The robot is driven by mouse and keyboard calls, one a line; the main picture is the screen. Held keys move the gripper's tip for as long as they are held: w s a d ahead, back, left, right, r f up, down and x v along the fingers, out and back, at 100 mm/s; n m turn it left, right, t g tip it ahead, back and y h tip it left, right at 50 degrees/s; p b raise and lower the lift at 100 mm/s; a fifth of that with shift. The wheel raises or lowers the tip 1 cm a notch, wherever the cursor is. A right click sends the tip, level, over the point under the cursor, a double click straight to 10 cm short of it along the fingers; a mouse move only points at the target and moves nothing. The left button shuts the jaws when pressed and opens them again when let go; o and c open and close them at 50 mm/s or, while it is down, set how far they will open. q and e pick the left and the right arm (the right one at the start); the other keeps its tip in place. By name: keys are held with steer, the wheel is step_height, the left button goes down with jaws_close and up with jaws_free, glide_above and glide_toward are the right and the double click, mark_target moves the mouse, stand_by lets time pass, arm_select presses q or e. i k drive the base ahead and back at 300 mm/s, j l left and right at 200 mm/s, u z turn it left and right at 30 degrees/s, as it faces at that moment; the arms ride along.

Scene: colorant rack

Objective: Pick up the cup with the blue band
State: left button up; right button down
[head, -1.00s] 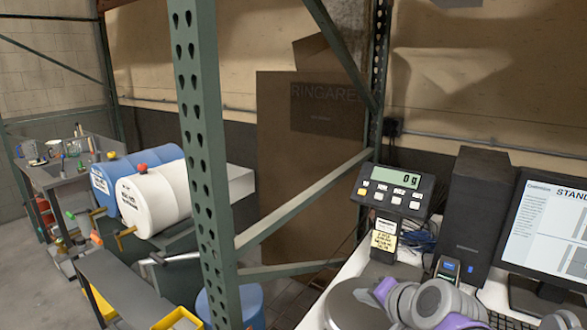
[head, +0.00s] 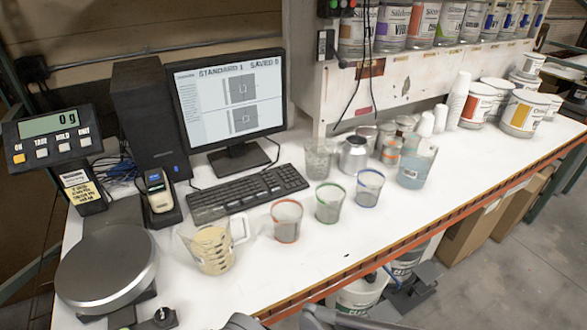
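The cup with the blue band (head: 369,190) is a small clear cup with a blue rim, standing upright on the white bench. It is the rightmost of a row of three similar cups. The green-banded cup (head: 330,204) stands to its left, and the red-banded cup (head: 287,222) is further left. Nothing touches the blue-banded cup. Neither of my grippers shows; only grey parts that look like my own arms cut into the bottom edge.
A pitcher of cream liquid (head: 211,250), a keyboard (head: 247,193) and a scale plate (head: 107,262) lie to the left. A clear container (head: 415,165) stands right of the cups, with metal cans behind.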

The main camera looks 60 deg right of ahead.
mark_target(371, 182)
steer(key=k+z, duration=0.15)
steer(key=z, duration=2.5)
steer(key=u, duration=0.35)
steer(key=l+u, duration=0.15)
steer(key=u, duration=0.15)
steer(key=l+u, duration=0.1)
steer(key=u, duration=0.25)
steer(key=l+u, duration=0.75)
steer(key=l, duration=0.3)
